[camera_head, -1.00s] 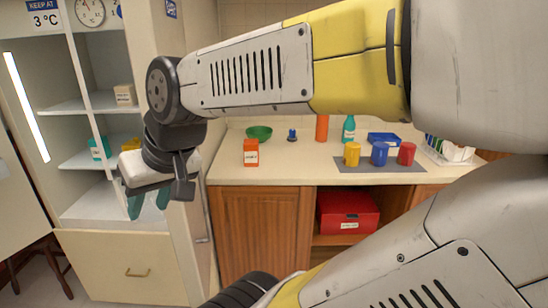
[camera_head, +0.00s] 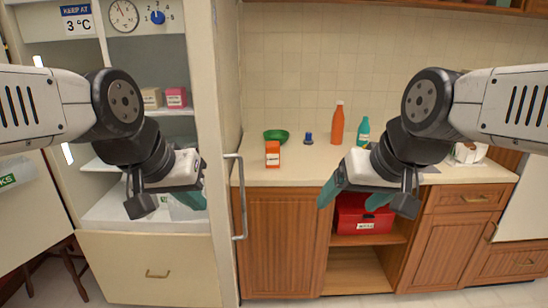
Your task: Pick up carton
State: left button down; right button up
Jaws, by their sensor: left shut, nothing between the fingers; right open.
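A small orange carton (camera_head: 272,153) with a white label stands upright on the counter, near its front left. My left gripper (camera_head: 193,200) is shut and empty, in front of the open fridge cabinet, left of the carton and apart from it. My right gripper (camera_head: 353,197) is open and empty, in front of the counter, right of the carton and apart from it. The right arm hides part of the counter behind it.
A green bowl (camera_head: 277,135), a small blue item (camera_head: 308,138), an orange bottle (camera_head: 337,124) and a teal bottle (camera_head: 363,131) stand behind the carton. A red box (camera_head: 362,215) sits in the open cabinet. Boxes stand on the fridge shelf (camera_head: 178,111).

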aim_at(272, 148)
jog(key=i+l+u, duration=0.1)
jog(key=l+u, duration=0.9)
jog(key=z, duration=0.65)
jog(key=i+l+u, duration=0.5)
jog(key=i+l, duration=0.25)
jog(key=i+l+u, duration=0.3)
jog(key=l, duration=0.25)
jog(key=i+l, duration=0.2)
